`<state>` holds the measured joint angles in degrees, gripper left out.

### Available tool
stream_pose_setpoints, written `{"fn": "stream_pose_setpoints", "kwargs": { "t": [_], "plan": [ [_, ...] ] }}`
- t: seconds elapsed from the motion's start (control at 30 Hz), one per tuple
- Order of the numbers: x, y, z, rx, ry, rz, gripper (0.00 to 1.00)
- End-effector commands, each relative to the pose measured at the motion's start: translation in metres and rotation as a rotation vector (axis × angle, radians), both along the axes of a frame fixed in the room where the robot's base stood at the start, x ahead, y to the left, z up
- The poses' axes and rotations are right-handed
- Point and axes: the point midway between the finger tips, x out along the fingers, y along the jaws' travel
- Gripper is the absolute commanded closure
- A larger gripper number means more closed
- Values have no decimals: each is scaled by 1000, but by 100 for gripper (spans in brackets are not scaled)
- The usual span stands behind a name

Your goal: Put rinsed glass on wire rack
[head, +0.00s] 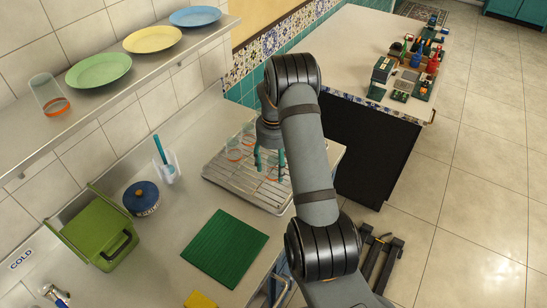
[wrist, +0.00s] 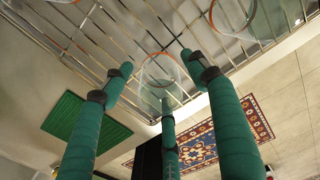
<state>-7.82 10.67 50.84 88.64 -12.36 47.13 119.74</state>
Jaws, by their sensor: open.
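The wire rack (head: 222,178) lies over a metal tray on the counter, and its bars (wrist: 100,32) cross the top of the wrist view. My gripper (head: 270,165) is over the right part of the rack, its teal fingers pointing down. In the wrist view the fingers (wrist: 158,85) are spread open around a clear glass with an orange rim (wrist: 152,68) at the rack; contact cannot be told. Another clear glass (head: 234,152) stands on the rack to the left, and part of an orange-rimmed glass (wrist: 232,18) shows at the top of the wrist view.
A shelf (head: 130,92) above holds green, yellow and blue plates and a clear glass (head: 47,95). A green mat (head: 224,246), a blue lidded pot (head: 141,198), a brush holder (head: 166,168) and a green bin (head: 95,228) are on the counter.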

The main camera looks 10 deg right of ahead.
Motion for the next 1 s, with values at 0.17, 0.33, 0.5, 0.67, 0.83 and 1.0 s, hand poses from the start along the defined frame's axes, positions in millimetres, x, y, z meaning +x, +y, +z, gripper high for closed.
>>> {"fn": "stream_pose_setpoints", "kwargs": {
  "t": [0.17,0.33,0.5,0.67,0.83,1.0],
  "plan": [
    [2,0,25,1,-6,-1,41],
    [2,0,63,-1,-8,0,41],
    [1,0,97,0,-4,-1,41],
    [1,0,116,0,-1,-1,41],
    [0,0,122,1,1,-1,41],
    [0,0,122,1,1,0,41]
  ]
}}
